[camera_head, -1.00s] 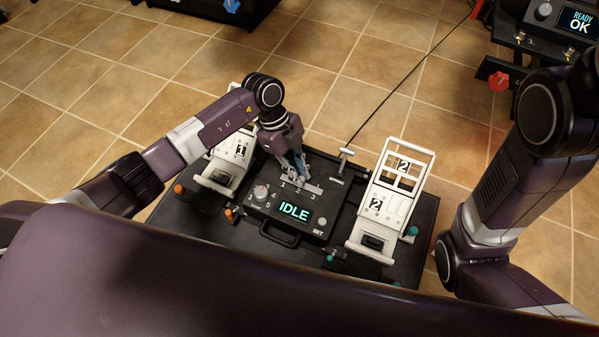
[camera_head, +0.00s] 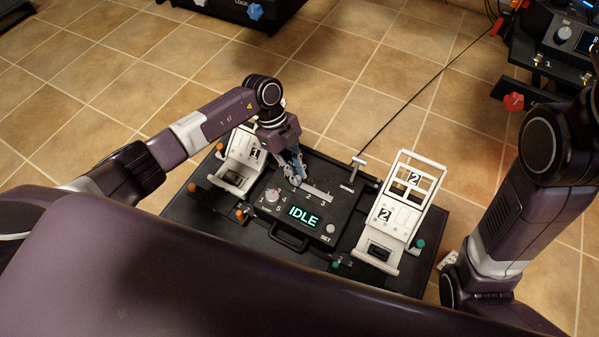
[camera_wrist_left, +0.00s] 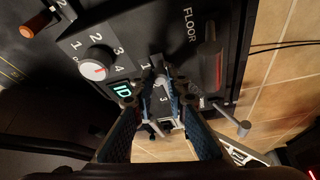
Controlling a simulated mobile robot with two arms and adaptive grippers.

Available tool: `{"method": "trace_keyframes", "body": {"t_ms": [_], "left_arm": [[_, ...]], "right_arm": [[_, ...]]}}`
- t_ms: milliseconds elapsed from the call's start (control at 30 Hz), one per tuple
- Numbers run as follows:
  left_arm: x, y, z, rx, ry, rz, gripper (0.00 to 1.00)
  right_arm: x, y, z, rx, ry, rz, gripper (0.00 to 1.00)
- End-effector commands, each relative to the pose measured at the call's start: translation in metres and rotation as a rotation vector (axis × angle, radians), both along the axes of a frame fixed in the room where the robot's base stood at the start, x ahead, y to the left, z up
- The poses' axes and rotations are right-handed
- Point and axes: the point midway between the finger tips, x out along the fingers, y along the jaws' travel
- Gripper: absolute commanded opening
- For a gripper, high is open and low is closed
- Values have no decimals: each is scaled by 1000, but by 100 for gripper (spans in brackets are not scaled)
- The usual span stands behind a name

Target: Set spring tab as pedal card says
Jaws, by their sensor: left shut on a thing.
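The black control box (camera_head: 289,240) has a numbered slot plate (camera_head: 317,191) with marks 1, 2 and 3. My left gripper (camera_head: 297,181) points down at the plate's left end, near mark 1. In the left wrist view, the left gripper (camera_wrist_left: 158,98) is shut on the small spring tab, which its fingers mostly hide. The plate also shows there, between the fingertips. A label by the box's right side seems to read SPRING. The display (camera_head: 303,216) reads IDLE. I cannot make out a pedal card. My right gripper is out of view.
White pedal 1 (camera_head: 243,160) stands left of the box and white pedal 2 (camera_head: 398,215) right of it. A white dial (camera_head: 272,195), a SET button (camera_head: 330,228) and a T-handle (camera_head: 358,162) with a cable are close by. Tiled floor lies beyond.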

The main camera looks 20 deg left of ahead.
Motion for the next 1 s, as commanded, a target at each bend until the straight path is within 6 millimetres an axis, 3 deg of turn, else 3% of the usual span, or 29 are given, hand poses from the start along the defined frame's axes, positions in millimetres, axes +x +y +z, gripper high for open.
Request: {"method": "trace_keyframes", "body": {"t_ms": [200,567,1000], "left_arm": [[1,5,0,10,-1,5,31],[3,6,7,7,-4,4,31],[18,37,85,9,-4,5,31]], "right_arm": [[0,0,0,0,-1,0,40],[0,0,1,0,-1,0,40],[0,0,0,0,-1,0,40]]}}
